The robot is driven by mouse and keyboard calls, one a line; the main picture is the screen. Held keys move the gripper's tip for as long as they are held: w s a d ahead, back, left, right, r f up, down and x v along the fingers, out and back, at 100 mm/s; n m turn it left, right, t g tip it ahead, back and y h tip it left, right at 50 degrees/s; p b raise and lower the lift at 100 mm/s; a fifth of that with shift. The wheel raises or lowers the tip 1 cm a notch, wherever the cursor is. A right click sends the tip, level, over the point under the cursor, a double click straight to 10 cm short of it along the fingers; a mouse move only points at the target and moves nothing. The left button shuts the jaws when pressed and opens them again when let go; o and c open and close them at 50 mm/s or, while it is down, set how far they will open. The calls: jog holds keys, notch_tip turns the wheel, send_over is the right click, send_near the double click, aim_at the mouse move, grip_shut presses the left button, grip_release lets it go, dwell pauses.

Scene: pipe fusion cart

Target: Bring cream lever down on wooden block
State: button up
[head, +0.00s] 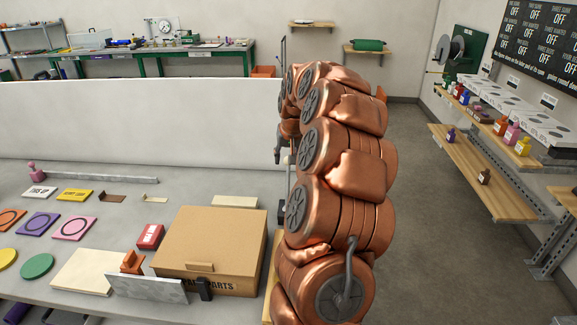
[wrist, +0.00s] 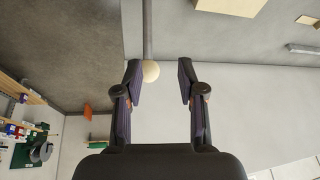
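In the wrist view, a round cream knob (wrist: 151,71) sits at the end of a straight grey rod (wrist: 147,30), which I take for the lever. My gripper (wrist: 159,66) is open, its two dark fingers spread wide. The knob appears between the fingertips, nearer the left finger; I cannot tell whether it touches. In the head view, my copper arm hides the knob and most of the gripper. A strip of light wood (head: 271,280) shows between the cardboard box and my arm; I cannot tell if it is the wooden block.
A cardboard box (head: 212,240) stands on the grey table, left of my arm. A flat pale slab (head: 234,202) lies behind it, and a small red box (head: 150,236) is to its left. A white partition (head: 130,122) rises behind the table. Open floor (head: 440,250) lies to the right.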

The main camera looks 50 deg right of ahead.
aim_at(288, 166)
jog(key=shift+w+d+f+p, duration=0.4)
jog(key=shift+d+f+p, duration=0.15)
jog(key=shift+f, duration=0.7)
jog(key=shift+w+d+f+p, duration=0.35)
jog(key=shift+d+f+p, duration=0.25)
jog(key=shift+f, duration=0.6)
jog(key=shift+w+d+f+p, duration=0.4)
jog(key=shift+d+f+p, duration=0.15)
jog(key=shift+f, duration=0.7)
grip_shut()
jog(key=shift+r, duration=0.2)
